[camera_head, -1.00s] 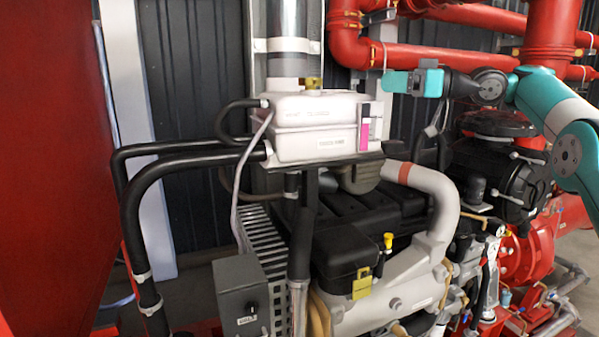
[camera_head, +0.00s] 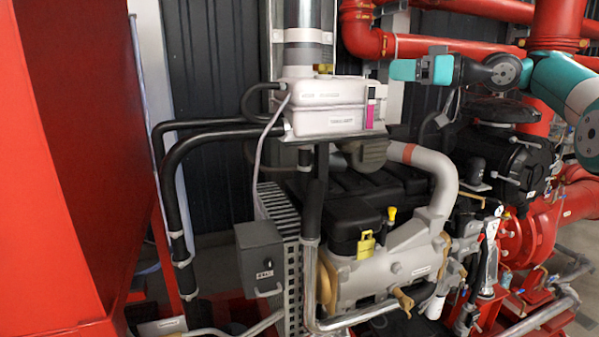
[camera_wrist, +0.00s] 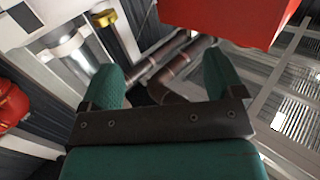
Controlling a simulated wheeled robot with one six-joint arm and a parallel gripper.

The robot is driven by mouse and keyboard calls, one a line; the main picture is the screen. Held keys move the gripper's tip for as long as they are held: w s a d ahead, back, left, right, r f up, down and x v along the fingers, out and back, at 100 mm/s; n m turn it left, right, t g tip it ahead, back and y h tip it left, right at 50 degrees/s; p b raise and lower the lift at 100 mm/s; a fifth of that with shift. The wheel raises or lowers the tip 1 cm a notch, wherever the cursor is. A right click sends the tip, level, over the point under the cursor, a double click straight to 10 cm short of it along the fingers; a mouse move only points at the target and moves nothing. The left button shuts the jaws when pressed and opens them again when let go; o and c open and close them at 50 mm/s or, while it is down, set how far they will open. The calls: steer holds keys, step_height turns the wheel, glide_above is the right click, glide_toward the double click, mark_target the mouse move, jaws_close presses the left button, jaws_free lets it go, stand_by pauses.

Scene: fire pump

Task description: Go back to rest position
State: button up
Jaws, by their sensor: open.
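My gripper (camera_head: 404,69) shows at the upper right in the head view, its teal end pointing left, level with the red pipes behind the engine. My teal and dark arm (camera_head: 560,82) comes in from the right edge. In the wrist view the two teal fingers of my gripper (camera_wrist: 166,88) stand wide apart. Nothing is between them. Beyond them I see brown and grey pipes, out of reach of the fingertips as far as I can tell.
A white tank (camera_head: 322,104) sits above the black and grey engine (camera_head: 385,265), left of my gripper. A large red panel (camera_head: 75,130) fills the left side. Red pipes (camera_head: 450,46) run close behind my arm. A red block (camera_wrist: 225,18) hangs at the top in the wrist view.

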steer(key=s+a+f+m+g+h+b, duration=0.1)
steer(key=s+a+f+m+h+b, duration=0.15)
steer(key=s+a+f+b, duration=0.5)
steer(key=s+a+f+m+g+h+b, duration=0.15)
steer(key=s+a+f+h+b, duration=0.25)
steer(key=s+f, duration=0.6)
steer(key=s+d+f+g+h+b, duration=0.2)
steer(key=s+f+b, duration=0.1)
steer(key=s+f, duration=0.9)
steer(key=s+d+f+m+g+h+b, duration=0.1)
steer(key=s+d+f+g+h+b, duration=0.2)
steer(key=s+f, duration=1)
steer(key=shift+s+f, duration=0.15)
steer(key=shift+s, duration=0.35)
